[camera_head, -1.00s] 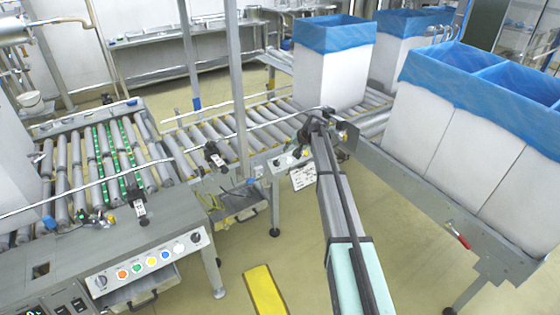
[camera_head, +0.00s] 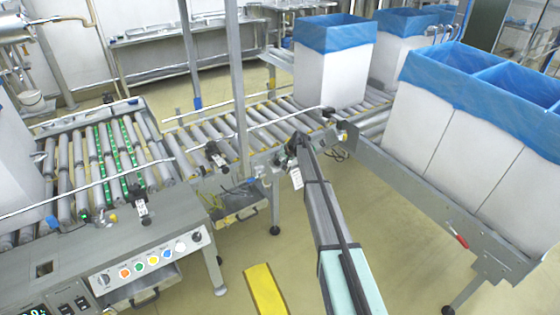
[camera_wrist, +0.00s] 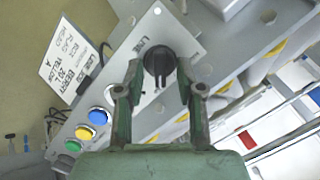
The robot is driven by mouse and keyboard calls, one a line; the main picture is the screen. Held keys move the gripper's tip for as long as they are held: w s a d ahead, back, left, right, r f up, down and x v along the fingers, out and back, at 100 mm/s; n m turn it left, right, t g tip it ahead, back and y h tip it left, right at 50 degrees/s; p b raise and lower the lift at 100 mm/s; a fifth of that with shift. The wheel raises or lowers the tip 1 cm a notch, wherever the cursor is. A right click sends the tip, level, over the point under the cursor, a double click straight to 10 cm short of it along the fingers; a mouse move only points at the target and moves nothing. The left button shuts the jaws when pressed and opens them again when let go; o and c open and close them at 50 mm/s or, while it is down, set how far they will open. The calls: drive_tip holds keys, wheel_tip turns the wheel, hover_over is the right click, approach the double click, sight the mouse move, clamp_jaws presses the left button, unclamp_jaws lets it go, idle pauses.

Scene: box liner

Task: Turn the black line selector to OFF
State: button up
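The black line selector (camera_wrist: 160,62) is a round knob with a raised grip on a grey panel, with the word LINE printed beside it. My gripper (camera_wrist: 158,70) has one finger on each side of the knob in the wrist view. The fingers are apart, with narrow gaps to the knob; I cannot tell if either touches. In the head view my gripper (camera_head: 297,143) is at the small panel beside the roller conveyor, and my arm hides the selector there. The selector's position marks are not readable.
Blue (camera_wrist: 98,116), green (camera_wrist: 73,146) and yellow (camera_wrist: 84,133) buttons sit on the same panel, near a white card (camera_wrist: 76,62). A larger control panel (camera_head: 150,262) stands at the front left. White boxes with blue liners (camera_head: 334,65) stand on the conveyor.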

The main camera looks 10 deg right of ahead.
clamp_jaws()
drive_tip(key=shift+n+b, duration=0.3)
drive_tip(key=shift+b, duration=0.15)
drive_tip(key=shift+a+f+n+h+b, duration=0.15)
drive_tip(key=shift+n+h+b, duration=0.15)
drive_tip(key=shift+n+b, duration=0.95)
drive_tip(key=n+b, duration=0.1)
drive_tip(key=n, duration=0.1)
drive_tip(key=n+b, duration=0.2)
drive_tip(key=n, duration=0.1)
drive_tip(key=shift+a+r+h+b, duration=0.1)
drive_tip(key=shift+r+h+b, duration=0.1)
drive_tip(key=shift+h+b, duration=0.15)
